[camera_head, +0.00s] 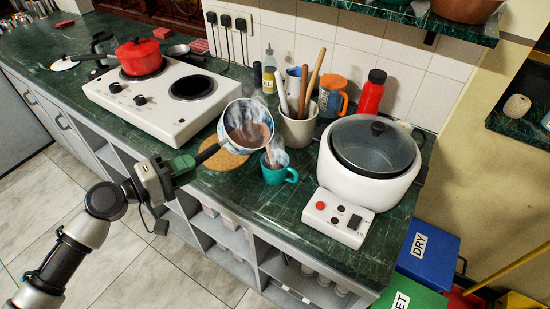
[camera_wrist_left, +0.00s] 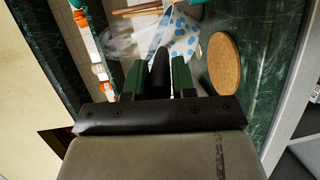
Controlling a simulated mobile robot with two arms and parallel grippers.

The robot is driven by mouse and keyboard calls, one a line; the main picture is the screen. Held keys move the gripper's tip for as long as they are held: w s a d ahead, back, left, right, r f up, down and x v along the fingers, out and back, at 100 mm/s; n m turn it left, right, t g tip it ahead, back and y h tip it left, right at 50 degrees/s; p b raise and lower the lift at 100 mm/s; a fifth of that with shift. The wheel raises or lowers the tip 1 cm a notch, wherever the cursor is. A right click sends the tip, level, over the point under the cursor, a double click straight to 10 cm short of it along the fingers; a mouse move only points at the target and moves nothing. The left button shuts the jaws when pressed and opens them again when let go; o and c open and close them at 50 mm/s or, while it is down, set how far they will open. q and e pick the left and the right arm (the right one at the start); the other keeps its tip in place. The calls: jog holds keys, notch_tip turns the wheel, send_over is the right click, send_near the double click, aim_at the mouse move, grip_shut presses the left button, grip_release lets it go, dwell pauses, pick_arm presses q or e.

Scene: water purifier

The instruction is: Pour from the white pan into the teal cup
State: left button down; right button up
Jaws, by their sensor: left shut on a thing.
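The white pan (camera_head: 233,108) has blue markings and is tilted above the counter, its open side facing the camera and the cup. Brown liquid and steam show in it, and a brown streak runs from its lower rim toward the cup. The teal cup (camera_head: 281,176) stands upright just below and right of the pan, with steam above it. My left gripper (camera_head: 189,162) is shut on the pan's black handle. In the left wrist view the handle lies between the green fingers (camera_wrist_left: 160,78), with the pan (camera_wrist_left: 180,35) beyond them. My right gripper is not in view.
A round cork mat (camera_head: 222,160) lies under the pan. A utensil pot (camera_head: 298,126) stands behind the cup, and a white cooker (camera_head: 340,178) with a control box (camera_head: 338,217) stands right. A hob (camera_head: 150,98) with a red pot (camera_head: 139,57) is left.

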pick_arm(q)
jog(key=shift+s+d+r+m+y+p, duration=0.3)
jog(key=shift+s+d+r+m+p, duration=0.3)
jog(key=shift+m+p, duration=0.5)
dwell(3.1)
jog(key=shift+f, duration=0.1)
jog(key=w+a+f+n+t+h+b, duration=0.1)
jog(key=w+a+f+n+b, duration=0.3)
jog(key=w+a+n+b, duration=0.3)
jog(key=shift+f+n+h+b, duration=0.3)
jog(key=shift+n+b, duration=0.2)
jog(key=shift+n, duration=0.8)
